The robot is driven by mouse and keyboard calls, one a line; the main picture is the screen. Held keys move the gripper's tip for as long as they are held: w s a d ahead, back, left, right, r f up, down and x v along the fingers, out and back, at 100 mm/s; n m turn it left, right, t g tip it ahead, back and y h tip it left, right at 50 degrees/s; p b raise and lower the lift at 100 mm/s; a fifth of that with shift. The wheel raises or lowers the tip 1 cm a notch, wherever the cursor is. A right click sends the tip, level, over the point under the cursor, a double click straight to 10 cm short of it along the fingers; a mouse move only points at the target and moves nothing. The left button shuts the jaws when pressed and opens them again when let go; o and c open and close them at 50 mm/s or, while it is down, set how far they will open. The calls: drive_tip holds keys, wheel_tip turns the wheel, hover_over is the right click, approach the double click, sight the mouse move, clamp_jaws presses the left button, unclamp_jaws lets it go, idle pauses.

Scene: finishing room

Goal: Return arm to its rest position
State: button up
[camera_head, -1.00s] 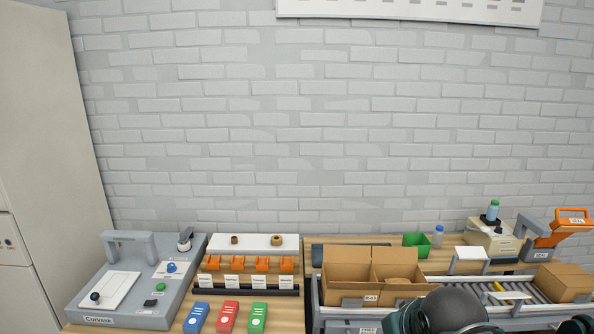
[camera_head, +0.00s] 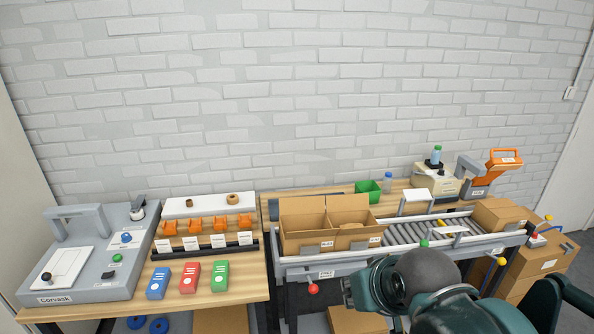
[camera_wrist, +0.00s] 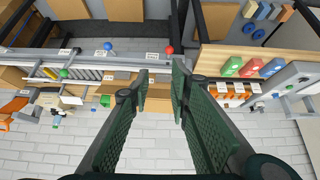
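My arm shows at the lower right in the head view, its dark green and grey links in front of the roller conveyor (camera_head: 401,232). In the wrist view my gripper (camera_wrist: 158,92) has its two green fingers spread apart, with nothing between them. It hangs clear of the benches and the conveyor, which appear upside down in that view. The gripper's fingertips cannot be made out in the head view.
An open cardboard box (camera_head: 303,240) stands on the conveyor's left end, and a closed box (camera_head: 499,214) on its right. Left is a wooden bench (camera_head: 254,284) with blue, red (camera_head: 190,277) and green blocks and a grey machine (camera_head: 118,263). A red knob (camera_head: 313,289) sticks out in front.

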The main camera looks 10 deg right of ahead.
drive_tip(key=o, duration=1.1)
drive_tip(key=shift+w+d, duration=0.1)
drive_tip(key=o, duration=0.7)
drive_tip(key=shift+w+d+f+m, duration=0.15)
drive_tip(key=shift+w+d+m, duration=0.05)
drive_tip(key=shift+w+m, duration=0.2)
drive_tip(key=o, duration=0.7)
drive_tip(key=shift+w+d+f+m, duration=0.4)
drive_tip(key=shift+w+d+m, duration=0.2)
drive_tip(key=shift+w+m, duration=0.1)
drive_tip(key=w+d+f+m+p, duration=0.1)
drive_tip(key=w+d+f+m, duration=0.3)
drive_tip(key=d+f+m, duration=0.2)
drive_tip(key=w+d+f+m+p, duration=0.2)
drive_tip(key=w+d+f+m, duration=0.2)
drive_tip(key=d+f+m, duration=0.3)
drive_tip(key=shift+w+d+m, duration=0.2)
drive_tip(key=shift+d+m, duration=1.6)
drive_tip(key=shift+d, duration=0.95)
drive_tip(key=shift+f, duration=0.1)
drive_tip(key=b+x, duration=0.6)
drive_tip(key=x, duration=0.4)
drive_tip(key=shift+d, duration=0.2)
